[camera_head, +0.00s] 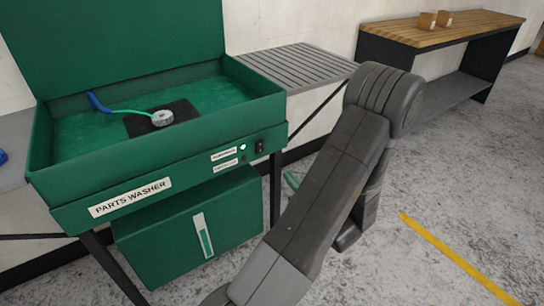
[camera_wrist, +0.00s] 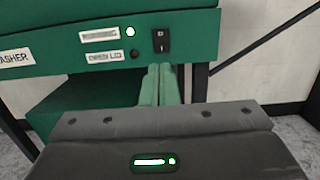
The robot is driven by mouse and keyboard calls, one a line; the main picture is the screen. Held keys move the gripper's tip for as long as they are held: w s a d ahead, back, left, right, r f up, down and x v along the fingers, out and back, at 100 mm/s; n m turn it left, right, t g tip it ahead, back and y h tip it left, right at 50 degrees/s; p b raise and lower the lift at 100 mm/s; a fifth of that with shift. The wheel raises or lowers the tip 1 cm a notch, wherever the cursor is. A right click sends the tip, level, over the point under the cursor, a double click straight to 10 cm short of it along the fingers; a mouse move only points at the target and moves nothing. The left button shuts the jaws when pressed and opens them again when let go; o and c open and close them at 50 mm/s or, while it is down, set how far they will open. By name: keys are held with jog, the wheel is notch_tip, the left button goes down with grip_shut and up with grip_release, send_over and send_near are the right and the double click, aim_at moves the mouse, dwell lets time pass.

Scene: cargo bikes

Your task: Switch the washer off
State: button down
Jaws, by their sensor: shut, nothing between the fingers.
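The green parts washer (camera_head: 150,170) stands at left with its lid up. Its black rocker switch (camera_head: 259,147) is at the right end of the front panel, and it also shows in the wrist view (camera_wrist: 161,41). A lit lamp (camera_wrist: 130,31) glows beside the upper label, and a dark lamp (camera_wrist: 134,54) sits beside the lower one. My gripper (camera_wrist: 160,68) is shut and empty, its green fingers pointing up at the panel just below the switch. I cannot tell whether the tips touch the panel. In the head view my arm mostly hides the gripper.
A grey round part (camera_head: 162,118) and a blue-ended hose (camera_head: 98,103) lie in the washer basin. A slatted grey shelf (camera_head: 298,66) adjoins the washer. A wooden bench (camera_head: 440,30) with small boxes stands at the back right. The floor at right is clear.

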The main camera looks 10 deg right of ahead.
send_near(261, 144)
jog(key=x, duration=0.5)
jog(key=shift+w+a, duration=0.1)
jog(key=shift+a, duration=0.1)
jog(key=shift+x, duration=0.75)
jog(key=shift+w+b, duration=0.1)
jog(key=shift+b, duration=0.2)
jog(key=shift+w, duration=0.1)
